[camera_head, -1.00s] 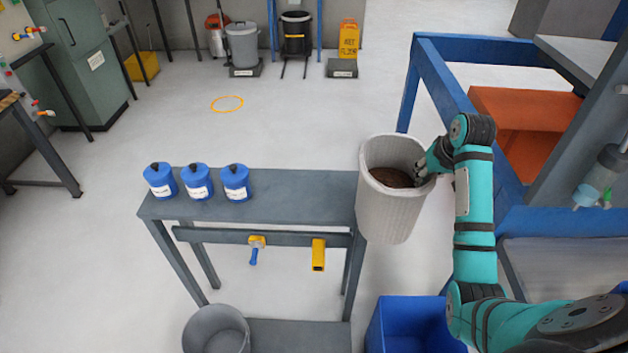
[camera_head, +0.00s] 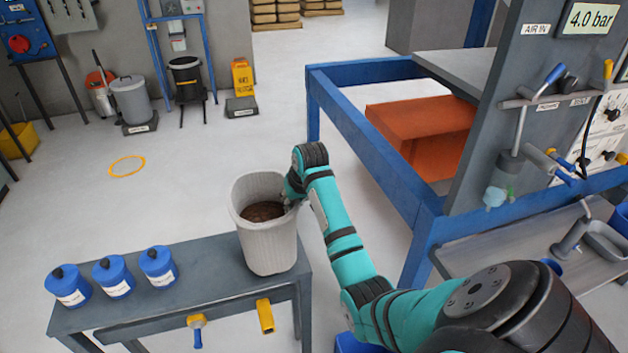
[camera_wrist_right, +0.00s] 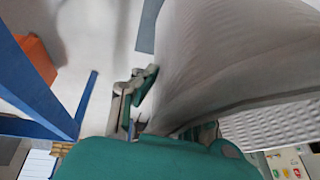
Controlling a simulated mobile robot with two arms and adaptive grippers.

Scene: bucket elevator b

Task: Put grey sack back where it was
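The grey sack (camera_head: 268,240) is a tall, light, ribbed open-topped container with dark brown material (camera_head: 263,211) inside. It is upright in the head view, overlapping the right end of the grey bench (camera_head: 205,285). I cannot tell whether its base touches the bench top. My right gripper (camera_head: 292,190) is at the sack's right rim. In the right wrist view the sack wall (camera_wrist_right: 225,50) fills the upper right, with gripper fingers (camera_wrist_right: 165,115) on both sides of it, shut on the wall. My left gripper is not in view.
Blue labelled jars (camera_head: 114,276) stand on the bench left of the sack. A blue frame (camera_head: 375,150) with an orange bin (camera_head: 420,130) stands to the right. An orange floor ring (camera_head: 127,166) lies on open floor. Buckets and a yellow sign (camera_head: 243,77) stand along the back wall.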

